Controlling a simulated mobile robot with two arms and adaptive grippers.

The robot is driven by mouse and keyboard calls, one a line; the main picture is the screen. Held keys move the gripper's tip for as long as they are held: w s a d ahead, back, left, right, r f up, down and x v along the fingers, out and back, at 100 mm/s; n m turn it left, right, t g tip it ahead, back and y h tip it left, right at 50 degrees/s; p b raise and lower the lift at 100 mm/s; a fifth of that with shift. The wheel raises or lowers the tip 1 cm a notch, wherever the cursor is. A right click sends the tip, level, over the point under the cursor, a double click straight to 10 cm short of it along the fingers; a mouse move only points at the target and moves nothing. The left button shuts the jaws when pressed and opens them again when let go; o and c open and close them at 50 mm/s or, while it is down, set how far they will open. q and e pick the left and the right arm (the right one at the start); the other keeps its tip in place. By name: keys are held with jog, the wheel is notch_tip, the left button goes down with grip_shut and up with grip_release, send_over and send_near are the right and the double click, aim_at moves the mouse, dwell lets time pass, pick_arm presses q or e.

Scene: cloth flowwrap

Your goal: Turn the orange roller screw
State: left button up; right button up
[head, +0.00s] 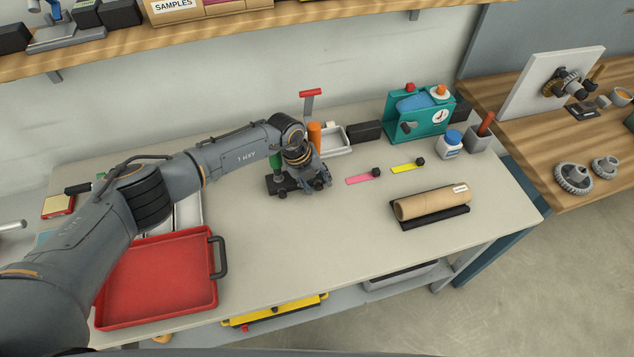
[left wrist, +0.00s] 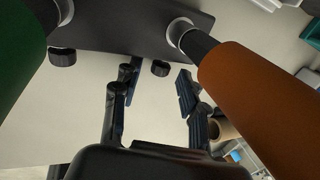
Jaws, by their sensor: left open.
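The orange roller (head: 314,134) stands upright behind my left gripper in the head view, partly hidden by the arm. In the left wrist view the orange roller (left wrist: 265,105) is large at the right, with a pale metal collar at its end. A green roller (head: 276,164) stands to its left; it fills the upper left corner of the wrist view (left wrist: 18,50). A dark plate (left wrist: 120,25) spans between them. One black knob (left wrist: 160,68) is near the orange roller's collar, another (left wrist: 62,57) near the green one's. My left gripper (left wrist: 155,100) is open, its fingers apart below the knobs, touching neither visibly.
A red tray (head: 160,280) lies at the front left. A red-topped post (head: 311,94) and a grey tray (head: 335,142) stand behind the rollers. Pink (head: 360,179) and yellow (head: 405,167) strips and a brown roll (head: 430,203) lie to the right. The front middle table is clear.

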pick_arm(q)
jog(key=v, duration=0.7)
jog(key=shift+a, duration=0.1)
